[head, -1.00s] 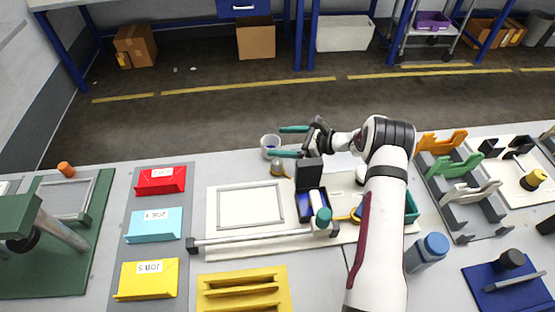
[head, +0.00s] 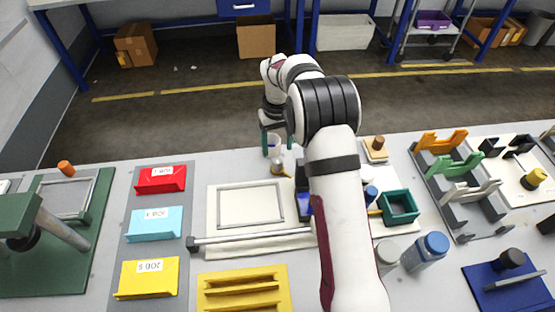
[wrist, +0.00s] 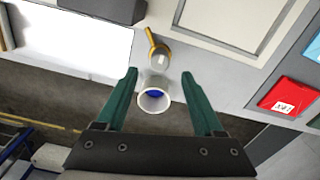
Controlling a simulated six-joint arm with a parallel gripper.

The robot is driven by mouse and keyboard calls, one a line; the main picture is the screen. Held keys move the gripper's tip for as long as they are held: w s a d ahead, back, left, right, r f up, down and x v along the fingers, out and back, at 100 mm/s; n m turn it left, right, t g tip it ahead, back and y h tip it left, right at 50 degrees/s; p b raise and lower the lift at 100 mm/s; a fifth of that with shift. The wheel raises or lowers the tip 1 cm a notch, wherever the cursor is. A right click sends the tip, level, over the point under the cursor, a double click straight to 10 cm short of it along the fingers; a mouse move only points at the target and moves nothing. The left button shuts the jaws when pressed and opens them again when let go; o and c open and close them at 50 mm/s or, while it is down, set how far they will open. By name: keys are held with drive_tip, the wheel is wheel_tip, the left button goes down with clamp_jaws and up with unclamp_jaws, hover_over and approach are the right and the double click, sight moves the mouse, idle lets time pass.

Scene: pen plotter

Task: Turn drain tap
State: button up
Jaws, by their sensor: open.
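The drain tap, a small brass fitting (head: 277,168), stands at the back edge of the bench. In the wrist view its yellow lever (wrist: 150,38) points away from me, above a pale round part. A clear cup with blue inside (wrist: 153,99) is beside the tap, on the side nearer me; it also shows in the head view (head: 272,150). My gripper (wrist: 158,74) is open, with its teal fingers on either side of the cup and short of the tap lever. I cannot tell whether the fingers touch the cup.
A grey frame on a pale board (head: 250,204) lies left of my arm. Red (head: 161,180), blue and yellow job trays stand further left. A teal open box (head: 399,207) and bottles (head: 427,250) stand right of my arm. The floor lies beyond the bench's back edge.

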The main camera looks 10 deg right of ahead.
sight(277, 160)
wheel_tip(277, 160, down, 7)
drive_tip(key=shift+r, duration=0.1)
clamp_jaws()
idle(0.4)
